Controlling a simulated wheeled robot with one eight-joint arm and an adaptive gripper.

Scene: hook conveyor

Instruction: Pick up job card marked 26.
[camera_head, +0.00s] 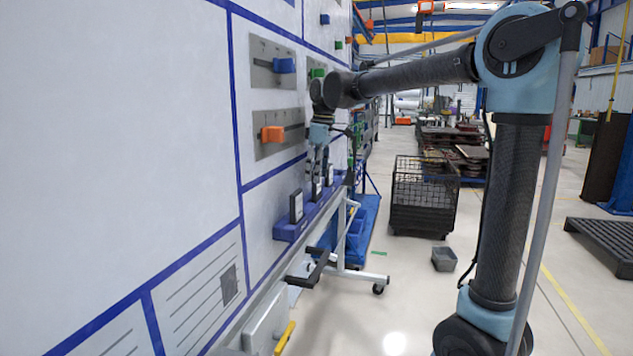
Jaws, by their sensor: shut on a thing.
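Several dark job cards with pale edges stand upright in a blue rack (292,231) along the bottom of the white board. The nearest card (297,206) is apart from my gripper. My gripper (318,174) points down over the rack, shut on the middle card (317,191). That card is still at the rack; I cannot tell whether its lower edge is clear of the slot. Another card (330,174) stands just beyond it. The numbers on the cards are too small to read, so I cannot tell which is marked 26.
Grey plates with a blue slider (284,65) and an orange slider (272,134) are on the board (190,120) beside my arm. A wheeled stand (350,272) is below the rack. A black mesh cage (424,200) and a grey bin (444,259) stand on open floor.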

